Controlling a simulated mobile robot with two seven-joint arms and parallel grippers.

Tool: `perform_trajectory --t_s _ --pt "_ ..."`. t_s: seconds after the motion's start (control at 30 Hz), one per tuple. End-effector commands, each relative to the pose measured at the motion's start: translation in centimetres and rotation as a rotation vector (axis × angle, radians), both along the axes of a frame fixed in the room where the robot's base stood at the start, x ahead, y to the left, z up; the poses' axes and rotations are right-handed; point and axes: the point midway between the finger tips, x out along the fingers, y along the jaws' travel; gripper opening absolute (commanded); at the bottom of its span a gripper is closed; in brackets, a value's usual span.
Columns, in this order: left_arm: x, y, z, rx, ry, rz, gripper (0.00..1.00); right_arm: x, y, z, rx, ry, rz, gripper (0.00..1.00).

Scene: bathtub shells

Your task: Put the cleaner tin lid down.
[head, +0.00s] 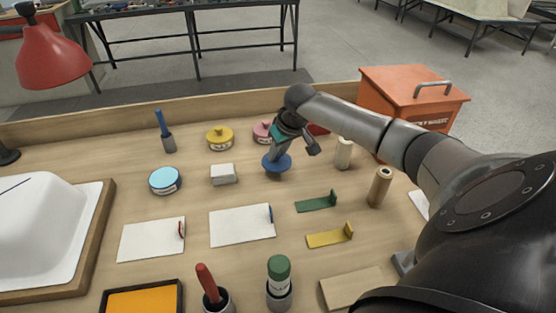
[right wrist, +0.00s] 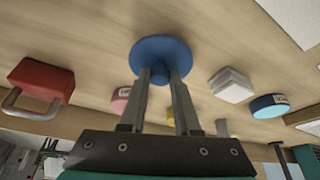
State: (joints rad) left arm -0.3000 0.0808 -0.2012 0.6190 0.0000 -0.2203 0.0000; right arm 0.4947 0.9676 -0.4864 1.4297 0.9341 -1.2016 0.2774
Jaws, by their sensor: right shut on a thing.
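My right gripper (head: 278,153) is shut on the knob of a round blue lid (head: 276,165). The lid is roughly level over the back middle of the bench, and I cannot tell whether it touches the wood. In the right wrist view the two fingers (right wrist: 160,77) pinch the knob under the blue disc (right wrist: 160,50). A blue tin with a pale blue top and a white label (head: 165,181) stands on the bench to the left, apart from the lid. My left gripper is not in view.
A white block (head: 223,174), a yellow tin (head: 220,138) and a pink tin (head: 262,132) stand near the lid. A cream bottle (head: 343,153) is to its right. Green (head: 317,202) and yellow (head: 330,237) brackets lie in front. Bare wood surrounds the lid.

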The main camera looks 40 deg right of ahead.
Motion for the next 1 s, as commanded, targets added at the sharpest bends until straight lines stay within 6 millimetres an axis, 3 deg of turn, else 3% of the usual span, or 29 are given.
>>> perform_trajectory --t_s 0.03,0.17,0.6,0.63,0.87,1.0 --pt "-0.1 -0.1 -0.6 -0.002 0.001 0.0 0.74 -0.1 0.1 -1.4 0.002 0.004 -0.001 0.0" --pt "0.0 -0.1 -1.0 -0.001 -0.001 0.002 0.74 0.0 0.0 -2.9 0.001 0.001 -0.001 0.0" --pt "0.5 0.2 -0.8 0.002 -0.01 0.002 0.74 0.0 0.0 -3.3 0.001 0.001 -0.001 0.0" --pt "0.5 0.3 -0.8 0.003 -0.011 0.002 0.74 0.0 0.0 -3.3 0.0 0.0 0.0 0.34" --pt "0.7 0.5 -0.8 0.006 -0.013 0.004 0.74 0.0 0.0 -3.3 0.0 0.0 0.0 0.6" --pt "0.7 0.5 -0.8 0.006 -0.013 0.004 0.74 0.0 0.0 -3.3 0.0 0.0 0.0 0.61"
